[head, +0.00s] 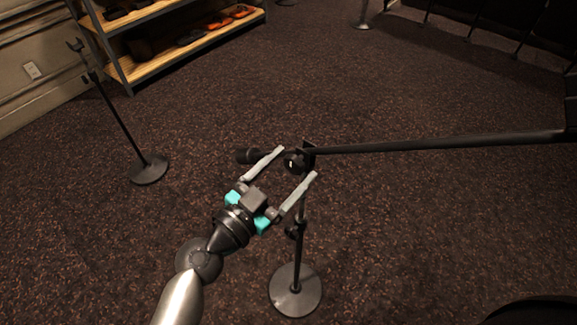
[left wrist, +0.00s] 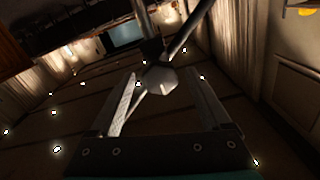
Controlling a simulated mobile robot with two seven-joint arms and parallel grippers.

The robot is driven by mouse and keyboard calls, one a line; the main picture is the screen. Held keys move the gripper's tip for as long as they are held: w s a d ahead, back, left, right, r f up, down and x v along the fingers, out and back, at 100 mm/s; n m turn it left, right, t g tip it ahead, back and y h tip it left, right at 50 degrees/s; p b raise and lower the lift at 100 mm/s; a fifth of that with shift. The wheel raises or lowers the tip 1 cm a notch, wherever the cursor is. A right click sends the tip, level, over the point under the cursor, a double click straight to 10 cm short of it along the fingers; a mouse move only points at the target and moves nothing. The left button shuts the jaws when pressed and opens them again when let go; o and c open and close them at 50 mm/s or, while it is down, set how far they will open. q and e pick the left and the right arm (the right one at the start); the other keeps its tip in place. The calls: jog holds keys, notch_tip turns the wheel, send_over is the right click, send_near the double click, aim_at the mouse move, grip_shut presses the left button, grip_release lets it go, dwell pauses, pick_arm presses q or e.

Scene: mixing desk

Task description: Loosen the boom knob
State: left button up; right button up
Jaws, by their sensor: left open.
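The boom knob (head: 291,166) is a dark, rounded knob at the joint where the boom arm (head: 440,143) meets the top of the upright stand (head: 299,245). My left gripper (head: 297,162) is open, with its two pale fingers pointing at the joint, one on each side of the knob. In the left wrist view the knob (left wrist: 161,79) is a faceted grey shape between the fingertips, with a visible gap on both sides. The fingers are not closed on it. My right gripper is out of view.
The stand's round base (head: 295,289) is on the carpet. Another stand (head: 149,169) is at left, and a shelf (head: 190,45) is behind.

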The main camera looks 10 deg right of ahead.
pick_arm(q)
grip_shut()
dwell(0.5)
jog(key=shift+n, duration=0.3)
jog(key=n, duration=0.2)
jog(key=shift+n+b, duration=0.3)
jog(key=shift+b, duration=0.1)
jog(key=n, duration=1)
jog(key=shift+w+n, duration=0.1)
jog(key=shift+n, duration=2.2)
